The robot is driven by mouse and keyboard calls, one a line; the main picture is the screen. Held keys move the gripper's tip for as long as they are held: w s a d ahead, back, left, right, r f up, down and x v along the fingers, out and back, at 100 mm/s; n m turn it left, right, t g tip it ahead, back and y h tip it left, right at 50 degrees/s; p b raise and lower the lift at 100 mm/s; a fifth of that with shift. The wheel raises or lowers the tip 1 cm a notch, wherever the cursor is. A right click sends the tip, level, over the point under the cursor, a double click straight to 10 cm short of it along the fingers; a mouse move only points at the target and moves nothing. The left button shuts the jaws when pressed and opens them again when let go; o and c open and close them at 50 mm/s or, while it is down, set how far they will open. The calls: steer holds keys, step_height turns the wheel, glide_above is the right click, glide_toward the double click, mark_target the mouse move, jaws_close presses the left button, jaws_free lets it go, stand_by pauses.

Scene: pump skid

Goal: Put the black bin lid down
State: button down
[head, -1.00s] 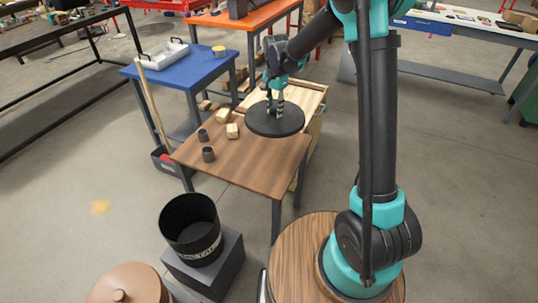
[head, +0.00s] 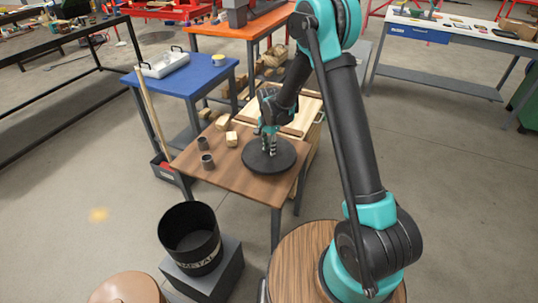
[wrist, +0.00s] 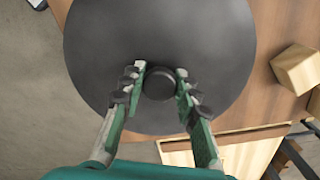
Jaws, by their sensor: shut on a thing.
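The black bin lid (head: 284,157) is a round dark disc with a knob at its centre. In the head view it is over the right part of the brown wooden table (head: 232,180), flat and at or just above the top; I cannot tell whether it touches. My gripper (head: 269,146) points down at the lid's middle. In the wrist view my gripper (wrist: 157,84) has a finger on each side of the knob (wrist: 159,84) and is shut on it. The lid (wrist: 205,45) hides the table under it.
Two dark cups (head: 207,162) and wooden blocks (head: 231,138) stand on the table left of the lid. A pale wooden crate (head: 303,112) is behind it. An open black bin (head: 189,232) marked METAL stands on a grey block in front. The table's front left is clear.

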mark_target(269, 152)
steer(key=shift+f, duration=1.95)
steer(key=c, duration=1.1)
jaws_free()
steer(key=shift+f, duration=0.1)
steer(key=shift+c, duration=0.2)
step_height(269, 152, up, 12)
steer(key=shift+d+r, duration=0.15)
steer(key=shift+r, duration=0.05)
